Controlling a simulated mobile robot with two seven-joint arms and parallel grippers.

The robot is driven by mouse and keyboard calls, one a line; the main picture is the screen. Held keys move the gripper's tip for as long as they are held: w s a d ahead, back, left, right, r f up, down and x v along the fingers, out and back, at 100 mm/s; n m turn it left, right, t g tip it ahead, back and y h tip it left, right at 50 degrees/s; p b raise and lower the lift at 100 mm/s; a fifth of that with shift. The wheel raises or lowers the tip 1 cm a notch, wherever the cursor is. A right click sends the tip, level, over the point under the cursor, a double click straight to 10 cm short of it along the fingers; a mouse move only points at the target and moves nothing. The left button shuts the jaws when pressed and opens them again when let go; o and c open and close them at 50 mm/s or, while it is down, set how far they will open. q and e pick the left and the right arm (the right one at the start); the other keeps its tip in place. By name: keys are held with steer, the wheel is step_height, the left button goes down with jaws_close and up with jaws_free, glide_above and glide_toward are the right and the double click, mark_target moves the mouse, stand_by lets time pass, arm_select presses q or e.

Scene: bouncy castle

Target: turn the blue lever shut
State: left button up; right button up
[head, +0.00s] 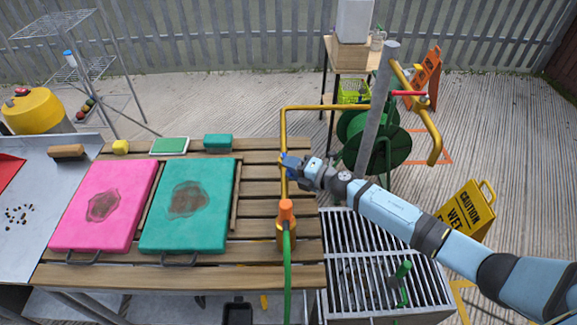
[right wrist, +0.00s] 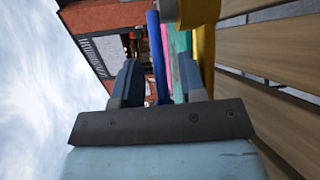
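The blue lever (right wrist: 156,55) shows in the right wrist view as a thin blue bar, beside the yellow pipe's fitting (right wrist: 195,12). My right gripper (right wrist: 158,85) is open, with one finger on each side of the lever and gaps showing between. In the head view my right gripper (head: 289,163) is at the upright part of the yellow pipe (head: 283,128), and it largely hides the lever there. Below it an orange connector (head: 286,212) joins a green hose (head: 287,262). My left gripper is in neither view.
A slatted wooden table (head: 262,250) carries a pink pad (head: 120,185) and a teal pad (head: 205,225), both stained. A metal grate (head: 345,240) lies right of it. A green hose reel (head: 385,150), grey post (head: 378,110) and yellow caution sign (head: 468,210) stand behind my right arm.

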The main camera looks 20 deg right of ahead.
steer(key=shift+w+a+f, duration=0.1)
steer(key=shift+w+a, duration=0.25)
steer(key=shift+w, duration=0.05)
